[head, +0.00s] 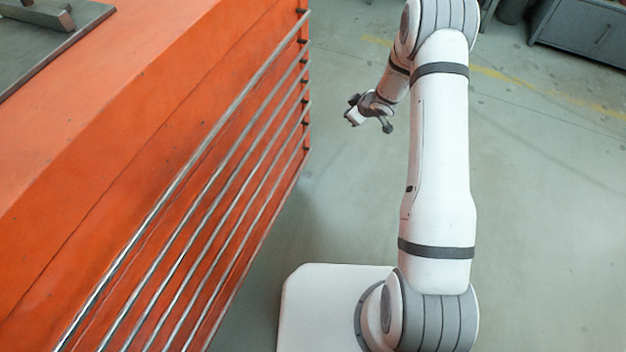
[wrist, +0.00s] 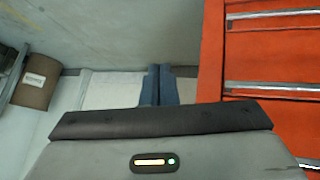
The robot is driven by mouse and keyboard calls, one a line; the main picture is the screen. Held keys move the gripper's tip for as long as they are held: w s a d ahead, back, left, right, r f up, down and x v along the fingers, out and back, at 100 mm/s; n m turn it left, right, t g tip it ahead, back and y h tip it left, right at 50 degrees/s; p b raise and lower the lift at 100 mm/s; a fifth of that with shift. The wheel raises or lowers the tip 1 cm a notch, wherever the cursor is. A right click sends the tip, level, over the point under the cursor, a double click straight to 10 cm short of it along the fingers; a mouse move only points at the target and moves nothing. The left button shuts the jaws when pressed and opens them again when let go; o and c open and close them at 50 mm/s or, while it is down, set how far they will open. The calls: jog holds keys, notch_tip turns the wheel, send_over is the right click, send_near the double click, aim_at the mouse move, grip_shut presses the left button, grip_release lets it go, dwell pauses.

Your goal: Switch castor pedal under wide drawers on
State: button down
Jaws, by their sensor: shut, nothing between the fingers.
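The orange cabinet with wide drawers (head: 200,200) fills the left of the head view, with long metal bar handles on its side. Part of its orange drawer front (wrist: 275,55) is at the right edge of the wrist view. I cannot make out a castor or its pedal in either view. My gripper (head: 370,112) is right of the cabinet's far end in the head view, apart from it. In the wrist view its two fingers (wrist: 158,84) are together and empty, left of the drawer front.
A grey cabinet (head: 585,35) stands at the far right. A metal plate (head: 50,42) with a part on it lies on top of the orange cabinet. A brown cylinder (wrist: 35,88) shows at left in the wrist view. The grey floor (head: 560,200) is open at right.

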jog(key=s+a+f+n+g+y+b, duration=0.1)
jog(key=s+a+f+y+b, duration=0.1)
jog(key=f, duration=0.8)
jog(key=s+a+f+n+g+y+b, duration=0.1)
jog(key=s+a+f, duration=0.3)
jog(key=f, duration=0.6)
jog(key=shift+s+n+g+y+b, duration=0.35)
jog(key=shift+g+y+b, duration=0.15)
jog(key=shift+g, duration=0.2)
jog(key=b, duration=0.4)
send_over(304, 175)
jog(key=s+d, duration=0.1)
jog(key=d, duration=0.2)
notch_tip(304, 175, down, 7)
notch_tip(304, 175, down, 3)
jog(key=shift+r+b, duration=0.1)
jog(key=shift+b, duration=0.45)
jog(key=shift+f, duration=0.65)
